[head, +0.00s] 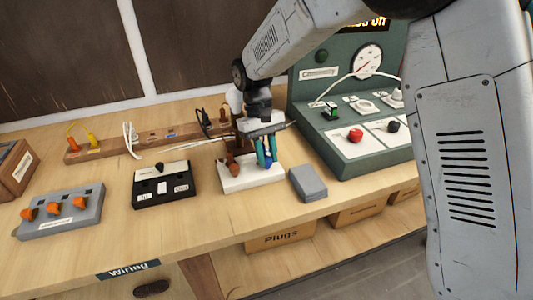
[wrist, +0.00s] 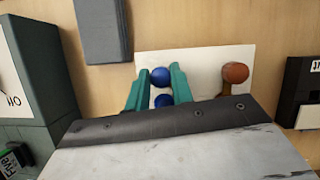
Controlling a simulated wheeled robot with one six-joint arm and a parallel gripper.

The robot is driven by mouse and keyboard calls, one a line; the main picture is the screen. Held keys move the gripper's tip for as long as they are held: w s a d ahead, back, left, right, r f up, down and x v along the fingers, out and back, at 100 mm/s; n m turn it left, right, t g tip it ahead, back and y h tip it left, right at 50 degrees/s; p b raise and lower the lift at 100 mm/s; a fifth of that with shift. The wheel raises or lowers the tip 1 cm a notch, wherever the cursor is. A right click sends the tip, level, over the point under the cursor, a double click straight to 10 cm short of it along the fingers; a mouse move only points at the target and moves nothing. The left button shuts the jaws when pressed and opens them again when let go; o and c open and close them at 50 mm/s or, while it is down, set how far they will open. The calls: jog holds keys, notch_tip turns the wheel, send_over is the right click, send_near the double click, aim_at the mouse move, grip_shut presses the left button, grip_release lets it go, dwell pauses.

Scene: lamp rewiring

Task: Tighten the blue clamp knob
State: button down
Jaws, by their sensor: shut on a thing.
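The blue clamp knob (wrist: 160,77) shows in the wrist view between the two teal fingers of my gripper (wrist: 158,90). A second blue round part (wrist: 163,101) sits just below it, also between the fingers. The head view shows the blue part (head: 267,160) low between the fingertips of my gripper (head: 266,155), which points down over the white base plate (head: 240,184). My gripper is shut on the blue knob. A brown-orange knob (wrist: 236,73) stands on the same white plate, to one side. The lower part of the clamp is partly hidden by my gripper.
A grey block (head: 307,183) lies right of the white plate. A black box (head: 163,187) stands to its left, and a grey switch box (head: 62,210) farther left. The green tester console (head: 350,165) rises at the right. A wooden power strip (head: 150,144) runs behind.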

jog(key=m+y, duration=0.1)
jog(key=m, duration=0.3)
jog(key=shift+m+y, duration=0.4)
jog(key=shift+d+m+y, duration=0.15)
jog(key=shift+m+y, duration=0.65)
jog(key=shift+m, duration=1.4)
jog(key=c, duration=1.2)
grip_release()
jog(key=v, duration=0.7)
jog(key=shift+r, duration=0.35)
jog(key=shift+w+d, duration=0.1)
jog(key=shift+w, duration=0.05)
